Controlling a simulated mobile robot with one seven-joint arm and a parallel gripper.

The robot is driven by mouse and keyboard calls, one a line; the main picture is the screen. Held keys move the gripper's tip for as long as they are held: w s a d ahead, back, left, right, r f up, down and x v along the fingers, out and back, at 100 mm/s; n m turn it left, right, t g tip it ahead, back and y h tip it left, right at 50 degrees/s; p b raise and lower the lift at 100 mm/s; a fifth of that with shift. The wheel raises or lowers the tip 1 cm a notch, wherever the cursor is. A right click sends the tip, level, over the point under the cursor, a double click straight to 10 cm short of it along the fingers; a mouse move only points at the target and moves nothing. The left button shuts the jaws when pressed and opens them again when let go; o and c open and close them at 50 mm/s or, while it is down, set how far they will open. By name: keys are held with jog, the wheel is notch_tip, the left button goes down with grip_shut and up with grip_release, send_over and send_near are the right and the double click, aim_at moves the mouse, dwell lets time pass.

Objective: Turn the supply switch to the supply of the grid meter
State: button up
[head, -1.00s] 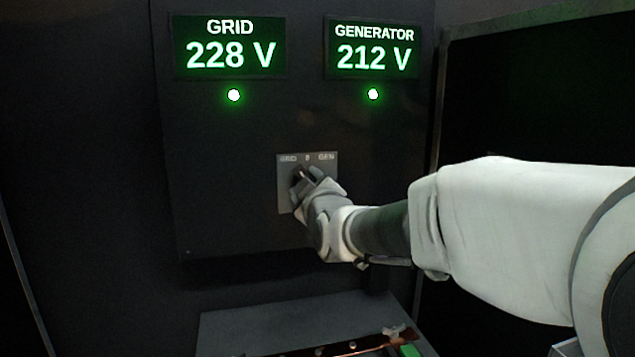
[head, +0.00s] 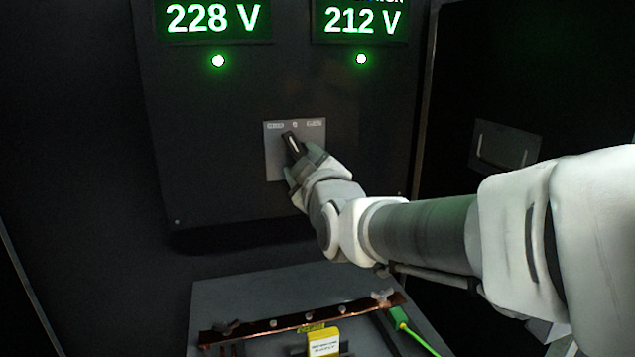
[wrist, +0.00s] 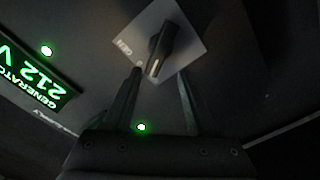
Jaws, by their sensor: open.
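The supply switch is a black knob (head: 291,143) with a pale line, on a grey plate (head: 274,165) marked GRID at left, 0 in the middle and GEN at right. Its line leans up and left, towards the GRID side. The grid meter (head: 212,18) reads 228 V and the generator meter (head: 361,20) reads 212 V. My gripper (head: 302,164) is just below and right of the knob. In the wrist view the knob (wrist: 163,48) stands beyond the open fingers (wrist: 160,74), with nothing gripped. Whether they touch it is unclear.
Green lamps glow below the grid meter (head: 218,61) and the generator meter (head: 361,59). Below the panel, a grey box (head: 222,290) carries a copper bar (head: 265,325), a yellow tag (head: 323,341) and a green plug (head: 399,316). The panel around the switch is clear.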

jog(key=v, duration=0.9)
jog(key=shift+s+d, duration=0.15)
jog(key=shift+s, duration=0.25)
